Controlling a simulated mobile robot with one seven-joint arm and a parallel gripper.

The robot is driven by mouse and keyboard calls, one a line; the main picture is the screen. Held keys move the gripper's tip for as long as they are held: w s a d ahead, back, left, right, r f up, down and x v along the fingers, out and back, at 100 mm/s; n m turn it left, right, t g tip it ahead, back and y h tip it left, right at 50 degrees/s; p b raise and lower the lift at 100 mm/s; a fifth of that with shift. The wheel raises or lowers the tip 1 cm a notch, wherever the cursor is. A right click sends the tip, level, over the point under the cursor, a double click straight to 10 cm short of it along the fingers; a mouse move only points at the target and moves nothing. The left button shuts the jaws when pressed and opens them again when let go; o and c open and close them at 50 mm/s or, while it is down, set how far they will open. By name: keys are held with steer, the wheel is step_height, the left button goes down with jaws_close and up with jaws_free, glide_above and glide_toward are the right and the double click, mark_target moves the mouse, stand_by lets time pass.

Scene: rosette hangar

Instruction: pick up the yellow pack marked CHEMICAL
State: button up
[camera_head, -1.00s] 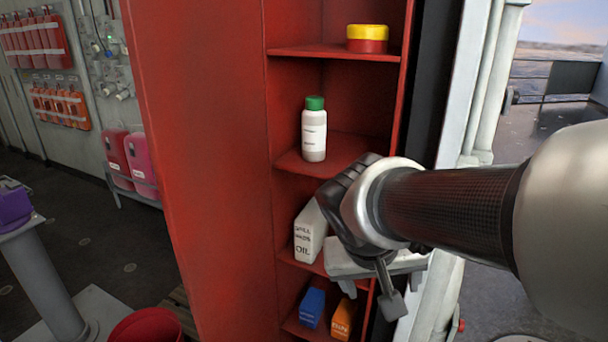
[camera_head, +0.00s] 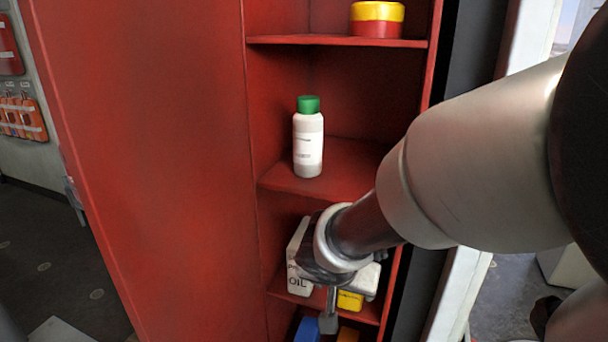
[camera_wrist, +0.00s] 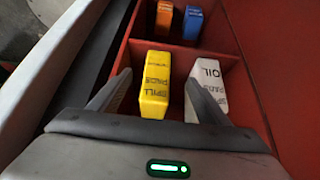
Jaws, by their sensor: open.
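The yellow pack (camera_wrist: 154,85) stands on a lower shelf of the red cabinet. SPILL PADS reads on it in the wrist view; a smaller line is too blurred to read. In the head view the yellow pack (camera_head: 350,301) shows only in part, behind my gripper (camera_head: 330,300). In the wrist view my gripper (camera_wrist: 158,78) is open, with one finger on each side of the yellow pack. The right finger lies between it and the white OIL pack (camera_wrist: 208,88), partly covering that pack. I cannot tell whether the fingers touch either pack.
The red cabinet (camera_head: 150,160) has side walls close around the shelf. An orange pack (camera_wrist: 164,20) and a blue pack (camera_wrist: 192,22) stand in the neighbouring compartment. A green-capped bottle (camera_head: 308,140) stands one shelf up, and a yellow and red tin (camera_head: 377,20) above that.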

steer(key=w+d+p, duration=0.1)
steer(key=w, duration=0.2)
steer(key=w+d, duration=0.1)
steer(key=w, duration=0.2)
steer(key=w+d+p, duration=0.1)
steer(key=w+d, duration=0.1)
steer(key=w, duration=0.1)
steer(key=shift+w+r+p, duration=0.15)
steer(key=shift+p, duration=0.2)
steer(key=b+x, duration=0.1)
steer(key=x, duration=0.4)
steer(key=shift+d, duration=0.1)
steer(key=c, duration=1.3)
